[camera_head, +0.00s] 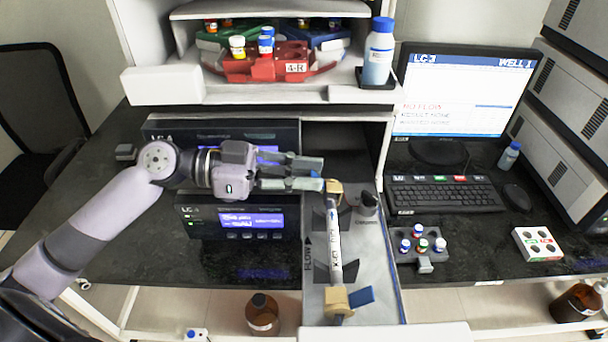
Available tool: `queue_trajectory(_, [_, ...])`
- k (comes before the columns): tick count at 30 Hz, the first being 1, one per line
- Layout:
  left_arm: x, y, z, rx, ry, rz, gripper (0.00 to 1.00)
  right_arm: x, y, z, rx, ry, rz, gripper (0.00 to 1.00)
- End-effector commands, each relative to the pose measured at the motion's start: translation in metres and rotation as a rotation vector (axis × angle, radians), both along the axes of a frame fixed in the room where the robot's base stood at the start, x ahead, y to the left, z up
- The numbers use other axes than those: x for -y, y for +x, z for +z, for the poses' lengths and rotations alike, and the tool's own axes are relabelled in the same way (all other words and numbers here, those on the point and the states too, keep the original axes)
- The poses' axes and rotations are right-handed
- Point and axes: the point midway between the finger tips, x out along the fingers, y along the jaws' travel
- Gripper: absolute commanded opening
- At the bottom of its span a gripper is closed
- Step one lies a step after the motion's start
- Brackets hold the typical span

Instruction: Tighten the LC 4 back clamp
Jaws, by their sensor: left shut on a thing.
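The column (334,245), a white tube with dark print, lies lengthwise in the open tray right of the instruments. The back clamp (334,187) is a tan block at the column's far end. My left gripper (318,174) reaches in from the left and is shut at the left side of this clamp, on its lever, which the fingers mostly hide. The front clamp (337,302) is a tan block at the near end, with its blue lever (361,296) pointing right. My right gripper is out of view.
A dark cylindrical fitting (367,203) stands right of the back clamp in the tray (376,270). A shelf (270,95) with racks and a blue-capped bottle (378,52) overhangs the tray. A vial holder (424,262), keyboard (445,195) and monitor (464,90) stand to the right.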

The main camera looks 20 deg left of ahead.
Motion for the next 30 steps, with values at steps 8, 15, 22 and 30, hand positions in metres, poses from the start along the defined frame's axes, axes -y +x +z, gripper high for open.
queue_trajectory(8, [0.000,0.000,0.000,0.000,-0.001,0.000,0.29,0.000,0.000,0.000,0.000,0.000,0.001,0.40])
queue_trajectory(15, [0.000,0.000,0.000,0.000,0.000,0.000,0.37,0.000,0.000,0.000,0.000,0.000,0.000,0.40])
queue_trajectory(22, [-0.002,-0.001,0.000,-0.001,0.000,0.000,0.37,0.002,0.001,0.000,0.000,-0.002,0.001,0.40])
queue_trajectory(30, [-0.030,-0.012,0.003,-0.003,-0.001,0.003,0.37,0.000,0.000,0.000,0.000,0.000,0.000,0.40])
